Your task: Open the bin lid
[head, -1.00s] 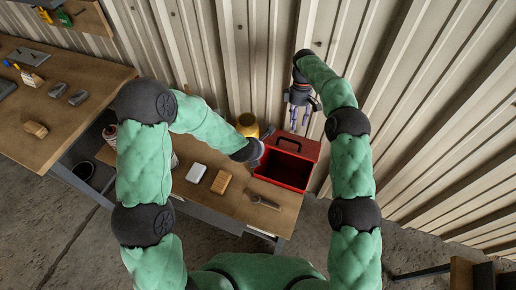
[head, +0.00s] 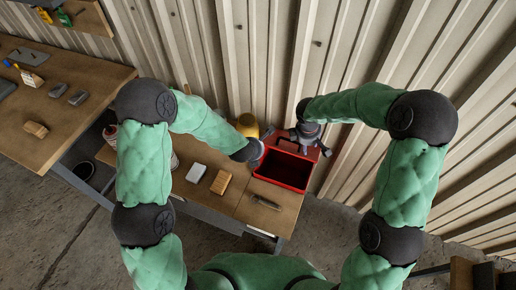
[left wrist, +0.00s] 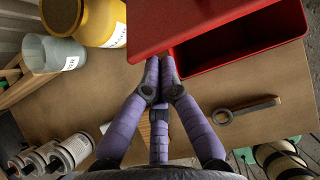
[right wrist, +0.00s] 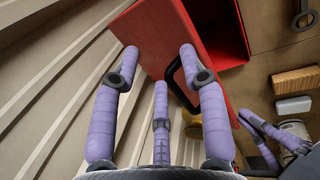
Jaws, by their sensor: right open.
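The bin is a red box (head: 283,184) with a dark, empty-looking inside, at the right end of the low bench. Its red lid (right wrist: 150,32) stands clear of the opening on the wall side and carries a black handle (right wrist: 178,82). It also shows in the left wrist view (left wrist: 190,22). My right gripper (right wrist: 159,50) is open, its fingertips over the lid, near the handle; contact is unclear. It partly covers the lid in the head view. My left gripper (left wrist: 161,62) has its fingertips together beside the lid's edge, nothing visible between them; whether they touch it is unclear.
A wrench (left wrist: 245,108) lies in front of the bin. A yellow container (left wrist: 88,20) and grey cup (left wrist: 55,52) stand beside it. A wooden block (head: 221,182) and pale block (head: 196,173) lie left. The corrugated wall (head: 345,60) is close behind.

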